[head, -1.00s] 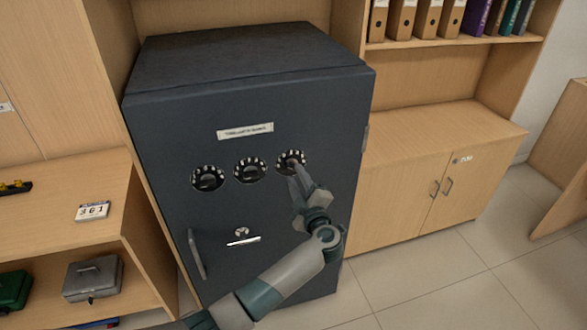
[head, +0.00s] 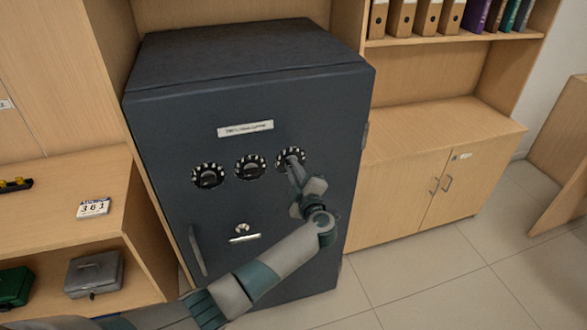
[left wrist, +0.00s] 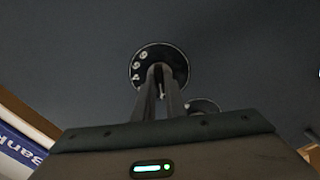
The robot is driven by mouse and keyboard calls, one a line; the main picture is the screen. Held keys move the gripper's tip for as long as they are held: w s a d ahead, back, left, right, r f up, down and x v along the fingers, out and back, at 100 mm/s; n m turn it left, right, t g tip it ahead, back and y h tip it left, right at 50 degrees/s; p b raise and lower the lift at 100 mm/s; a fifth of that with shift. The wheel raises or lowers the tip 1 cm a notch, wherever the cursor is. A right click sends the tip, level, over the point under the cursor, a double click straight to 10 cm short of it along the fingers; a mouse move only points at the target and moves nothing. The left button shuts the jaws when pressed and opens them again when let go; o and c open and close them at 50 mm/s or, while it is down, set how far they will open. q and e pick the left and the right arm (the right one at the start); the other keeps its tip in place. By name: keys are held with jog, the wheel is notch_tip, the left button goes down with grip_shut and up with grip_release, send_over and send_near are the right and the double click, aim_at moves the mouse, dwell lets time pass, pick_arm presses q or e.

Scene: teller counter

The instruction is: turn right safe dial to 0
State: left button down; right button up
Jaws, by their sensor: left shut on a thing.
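The right safe dial (head: 291,157) is the rightmost of three round black dials with white marks on the dark blue-grey safe door (head: 160,240). My left gripper (head: 293,162) is at this dial, with its fingers shut on the dial's knob. In the left wrist view the dial (left wrist: 177,52) shows a few white digits at its upper left. The two fingers (left wrist: 158,80) reach to its centre and hide the knob and lower part. The dial's setting cannot be read. My right gripper is not in view.
The middle dial (head: 250,167) and left dial (head: 208,175) sit beside it. Below are a keyhole (head: 242,228) and a door handle (head: 197,251). A card with digits (head: 94,208) stands on the left shelf. A low cabinet (head: 430,170) is at the right.

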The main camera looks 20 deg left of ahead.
pick_arm(q)
jog(key=shift+f+n, duration=0.15)
jog(key=shift+n, duration=0.15)
jog(key=n+b, duration=0.3)
jog(key=n, duration=0.2)
jog(key=shift+f+n, duration=0.1)
jog(key=shift+n, duration=0.2)
dwell(0.4)
jog(key=c, duration=1.8)
grip_release()
jog(key=shift+s, duration=0.1)
